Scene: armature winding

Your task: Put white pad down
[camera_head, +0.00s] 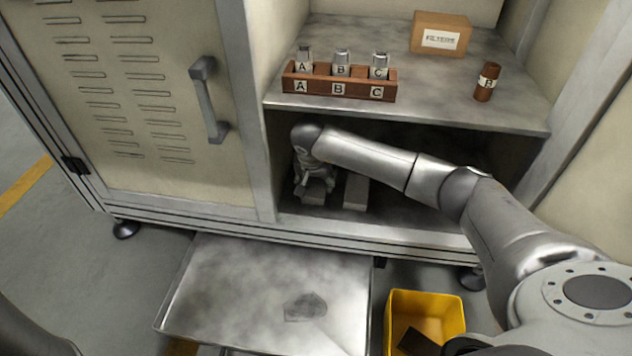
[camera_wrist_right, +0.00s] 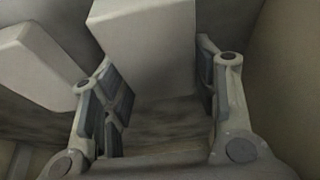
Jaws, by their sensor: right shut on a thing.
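My right gripper (camera_head: 314,186) is low inside the open lower compartment of the cabinet, at its left side. It is shut on a white pad (camera_head: 313,197), a pale block that is partly hidden by the gripper in the head view. In the right wrist view this pad (camera_wrist_right: 146,45) stands between the two fingers. A second pale block (camera_head: 356,192) sits on the compartment floor just right of the gripper; it shows at the left in the wrist view (camera_wrist_right: 35,70). Whether the held pad touches the floor is hard to tell. My left gripper is out of view.
The shelf (camera_head: 430,100) above my forearm carries a brown rack (camera_head: 338,84) with A, B, C pieces, a cardboard box (camera_head: 440,34) and a brown cylinder (camera_head: 487,82). A metal tray (camera_head: 230,290) and a yellow bin (camera_head: 428,308) are in front, below.

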